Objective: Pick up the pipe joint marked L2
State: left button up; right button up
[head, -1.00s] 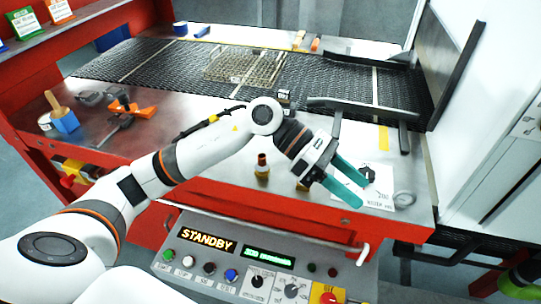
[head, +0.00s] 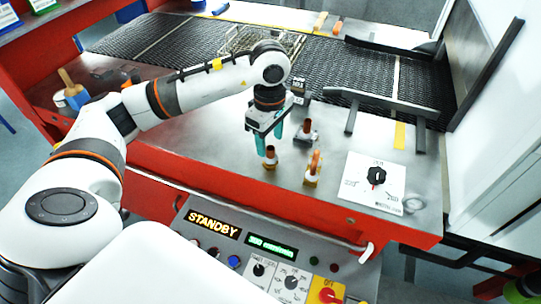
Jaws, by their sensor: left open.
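Three small pipe joints stand upright on the steel table: one with a dark brown top (head: 270,160) at the left, one with a brown top (head: 306,133) farther back, and one with an orange top (head: 313,170) at the front right. Their markings are too small to read, so I cannot tell which is L2. My left gripper (head: 269,146) points down with its teal fingers apart and nothing between them. Its tips appear just above and behind the left joint; I cannot tell the exact gap. My right gripper is not in view.
A white dial plate (head: 374,183) lies right of the joints. A dark bracket (head: 378,102) stands behind, before the mesh belt (head: 175,45) with its wire basket. The control panel (head: 262,255) is below the front edge.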

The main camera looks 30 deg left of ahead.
aim_at(271, 148)
pick_arm(q)
notch_tip(271, 148, down, 4)
jog(key=shift+s+d+f+p, duration=0.15)
jog(key=shift+p, duration=0.85)
jog(key=shift+f, duration=0.5)
grip_shut()
